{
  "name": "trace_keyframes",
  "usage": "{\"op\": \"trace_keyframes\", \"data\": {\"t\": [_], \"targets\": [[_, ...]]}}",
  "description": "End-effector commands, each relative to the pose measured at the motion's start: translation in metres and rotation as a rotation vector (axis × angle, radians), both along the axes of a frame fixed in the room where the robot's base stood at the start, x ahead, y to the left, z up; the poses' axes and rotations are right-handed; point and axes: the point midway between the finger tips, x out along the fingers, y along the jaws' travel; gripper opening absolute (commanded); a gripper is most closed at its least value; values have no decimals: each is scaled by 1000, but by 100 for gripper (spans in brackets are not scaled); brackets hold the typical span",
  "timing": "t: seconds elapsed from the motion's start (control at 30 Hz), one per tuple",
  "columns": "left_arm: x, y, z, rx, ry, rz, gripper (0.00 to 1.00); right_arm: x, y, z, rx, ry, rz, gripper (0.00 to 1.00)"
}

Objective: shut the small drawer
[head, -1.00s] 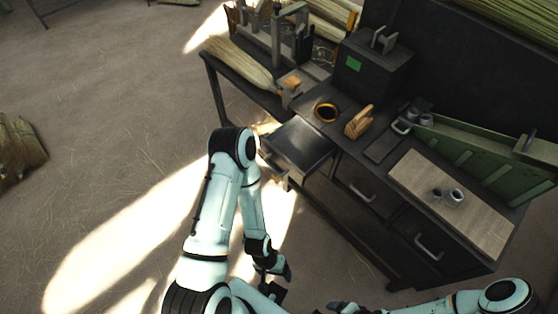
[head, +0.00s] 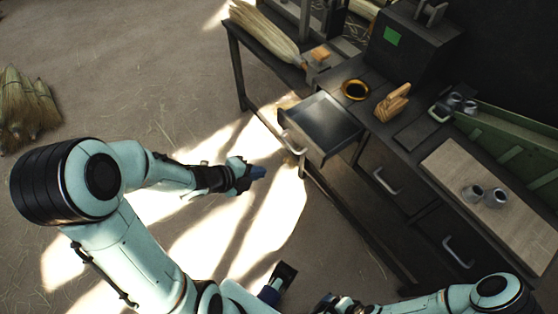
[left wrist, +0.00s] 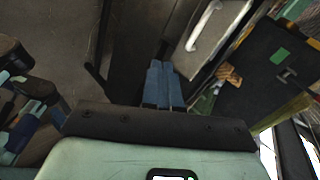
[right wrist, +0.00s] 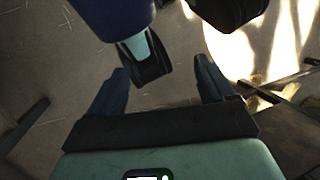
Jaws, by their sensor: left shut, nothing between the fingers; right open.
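The small drawer (head: 328,124) is pulled out of the workbench in the head view; its metal inside is visible and looks empty. Its pale handle (head: 293,144) is on the front, facing my left arm. My left gripper (head: 258,172) is shut and empty, a short way left of and in front of the drawer front, apart from it. In the left wrist view the shut fingers (left wrist: 163,84) point toward the drawer's handle (left wrist: 204,25), which lies beyond and to the right. My right gripper (right wrist: 160,88) is open and empty, low beside my body and away from the drawer.
The workbench (head: 408,150) has two closed drawers with handles to the right. Open floor lies left of the bench.

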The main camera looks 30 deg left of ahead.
Motion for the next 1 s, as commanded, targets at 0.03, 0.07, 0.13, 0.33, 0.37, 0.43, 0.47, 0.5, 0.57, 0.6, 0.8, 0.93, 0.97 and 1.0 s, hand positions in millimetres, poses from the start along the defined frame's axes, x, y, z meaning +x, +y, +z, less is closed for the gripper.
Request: {"op": "trace_keyframes", "data": {"t": [0.03,0.07,0.13,0.33,0.37,0.43,0.47,0.5,0.57,0.6,0.8,0.93,0.97,1.0], "targets": [[-2,3,6,62,-45,-49,0,0,0,-6,0,-1,0,82],[-3,4,9,91,-64,-76,0,0,0,-8,0,-1,0,82],[-5,4,15,138,-93,-120,0,0,0,-9,0,-2,-1,82],[0,1,15,162,-109,-150,0,-1,0,-5,0,1,0,82],[2,0,13,160,-108,-149,0,-1,0,-4,1,2,1,82],[8,-3,8,158,-107,-150,0,-2,0,-1,1,6,2,82],[11,-5,5,158,-105,-150,0,-2,0,0,2,7,2,82],[17,-7,-1,160,-107,-150,0,-3,0,-3,2,10,2,82],[27,-11,-12,161,-107,-150,0,-1,0,-10,0,1,0,82],[34,-14,-18,160,-107,-150,0,0,0,-13,0,-3,-1,82],[66,-27,-43,160,-107,-148,0,5,0,-23,-2,-19,-4,82],[85,-35,-37,161,-111,-147,0,6,0,-20,-3,-21,-5,82],[88,-36,-36,161,-110,-145,0,6,0,-20,-3,-21,-5,82],[92,-38,-36,161,-109,-146,0,6,0,-20,-3,-21,-5,82]]}}
